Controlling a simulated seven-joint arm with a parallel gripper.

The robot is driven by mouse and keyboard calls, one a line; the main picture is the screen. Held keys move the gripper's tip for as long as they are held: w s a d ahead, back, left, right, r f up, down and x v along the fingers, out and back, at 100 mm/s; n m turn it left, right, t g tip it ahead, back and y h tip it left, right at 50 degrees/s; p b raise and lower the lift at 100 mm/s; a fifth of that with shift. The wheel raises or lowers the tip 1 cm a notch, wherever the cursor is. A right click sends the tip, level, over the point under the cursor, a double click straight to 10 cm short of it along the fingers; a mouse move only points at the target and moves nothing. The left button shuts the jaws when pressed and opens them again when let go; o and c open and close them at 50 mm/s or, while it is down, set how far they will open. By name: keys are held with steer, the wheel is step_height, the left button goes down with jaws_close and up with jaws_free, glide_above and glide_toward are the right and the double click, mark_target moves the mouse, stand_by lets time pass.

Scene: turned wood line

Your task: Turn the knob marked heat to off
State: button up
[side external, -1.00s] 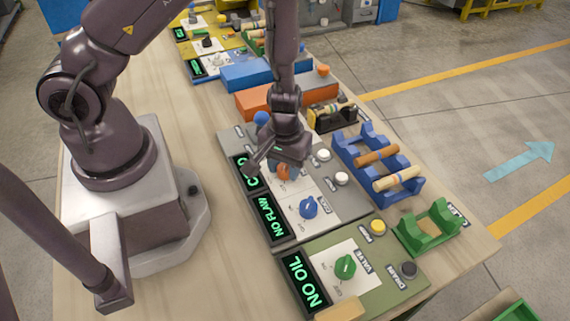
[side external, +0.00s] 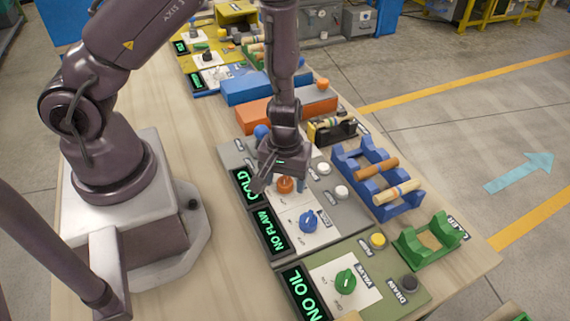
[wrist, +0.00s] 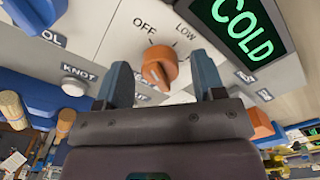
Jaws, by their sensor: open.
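The orange knob (wrist: 160,68) sits on a pale panel in the wrist view, below the printed words OFF and LOW. Its own label is largely hidden behind my gripper. In the side external view, the orange knob (side external: 285,184) shows just below my gripper (side external: 279,180). My gripper (wrist: 163,82) is open in the wrist view, with one blue-grey finger to each side of the knob, and holds nothing. Whether a finger touches the knob, I cannot tell. A display (side external: 247,186) beside it reads COLD in green; it also shows in the wrist view (wrist: 243,30).
A blue knob (side external: 308,222) and a NO FLAW display (side external: 271,233) stand nearby. White buttons (side external: 341,192) are at the right. A green VALVE knob (side external: 345,281) is on the panel in front. Blue cradles (side external: 352,163) hold turned wood pieces.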

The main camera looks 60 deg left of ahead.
step_height(320, 180, up, 13)
steer(key=shift+f, duration=0.15)
stand_by(0.4)
step_height(320, 180, up, 8)
steer(key=m+h, duration=0.2)
steer(key=m, duration=0.6)
glide_above(283, 179)
steer(key=s+d, duration=0.3)
steer(key=s, duration=0.2)
steer(key=s+a+r+t+y, duration=0.1)
steer(key=a+r+t, duration=0.1)
steer(key=r, duration=0.4)
steer(key=s+a+r+m+t+y, duration=0.1)
steer(key=s+a+r+t, duration=0.1)
steer(key=r, duration=0.4)
steer(key=shift+s+a+r+m+t, duration=0.15)
steer(key=shift+s+r+m+t, duration=0.15)
steer(key=shift+t, duration=0.5)
